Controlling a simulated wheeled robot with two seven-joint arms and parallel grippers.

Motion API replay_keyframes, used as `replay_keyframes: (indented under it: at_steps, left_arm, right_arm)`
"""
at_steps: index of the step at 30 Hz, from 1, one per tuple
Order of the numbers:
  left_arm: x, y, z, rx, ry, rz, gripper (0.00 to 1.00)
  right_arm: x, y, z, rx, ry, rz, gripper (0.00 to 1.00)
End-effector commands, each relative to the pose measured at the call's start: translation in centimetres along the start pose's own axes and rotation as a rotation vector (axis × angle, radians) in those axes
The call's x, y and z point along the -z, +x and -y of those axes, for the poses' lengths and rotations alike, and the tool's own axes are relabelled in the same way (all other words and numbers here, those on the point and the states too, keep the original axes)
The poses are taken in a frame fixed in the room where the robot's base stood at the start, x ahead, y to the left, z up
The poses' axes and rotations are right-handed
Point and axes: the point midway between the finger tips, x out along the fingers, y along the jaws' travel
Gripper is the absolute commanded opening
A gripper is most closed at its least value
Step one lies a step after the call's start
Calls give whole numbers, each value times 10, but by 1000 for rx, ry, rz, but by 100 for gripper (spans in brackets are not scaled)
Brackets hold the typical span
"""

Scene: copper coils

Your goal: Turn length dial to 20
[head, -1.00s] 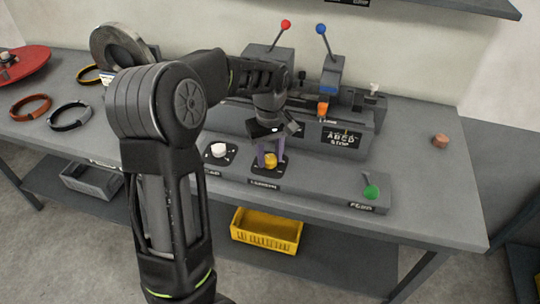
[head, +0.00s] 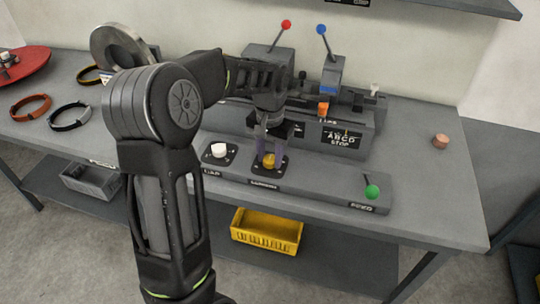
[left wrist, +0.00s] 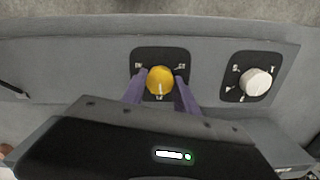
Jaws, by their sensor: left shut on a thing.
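The yellow dial (head: 268,161) sits on a dark square plate on the grey machine's front ledge; its label below is too small to read surely. It also shows in the left wrist view (left wrist: 160,80), with marks around it. My left gripper (head: 269,158) points down at it, its purple fingers shut on the dial's two sides; in the left wrist view the fingers (left wrist: 160,88) flank it. A white dial (head: 219,150) on a similar plate is just left of it, and at the right in the left wrist view (left wrist: 255,82). My right gripper is not in view.
A green-knobbed lever (head: 372,192) stands at the ledge's right end. Red (head: 286,24) and blue (head: 321,29) knobbed levers rise behind. A small display (head: 342,138) faces front. Coils (head: 70,116) lie at left; a yellow bin (head: 267,231) is below.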

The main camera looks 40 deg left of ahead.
Motion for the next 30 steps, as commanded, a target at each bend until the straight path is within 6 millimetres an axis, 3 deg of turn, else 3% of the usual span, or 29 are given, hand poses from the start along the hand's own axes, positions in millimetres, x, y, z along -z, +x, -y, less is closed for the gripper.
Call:
replay_keyframes:
  at_steps: [9, 22, 23, 30]
  left_arm:
    - [1, -1, 0, 0, 109, -2, 0]
    - [1, -1, 0, 1, 119, -3, 0]
    - [1, -1, 0, 1, 119, -3, 38]
    - [0, 0, 0, 0, 119, -1, 57]
  right_arm:
    - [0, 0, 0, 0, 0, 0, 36]
    - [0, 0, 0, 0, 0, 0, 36]
    - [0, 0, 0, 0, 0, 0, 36]
    - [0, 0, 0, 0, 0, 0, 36]
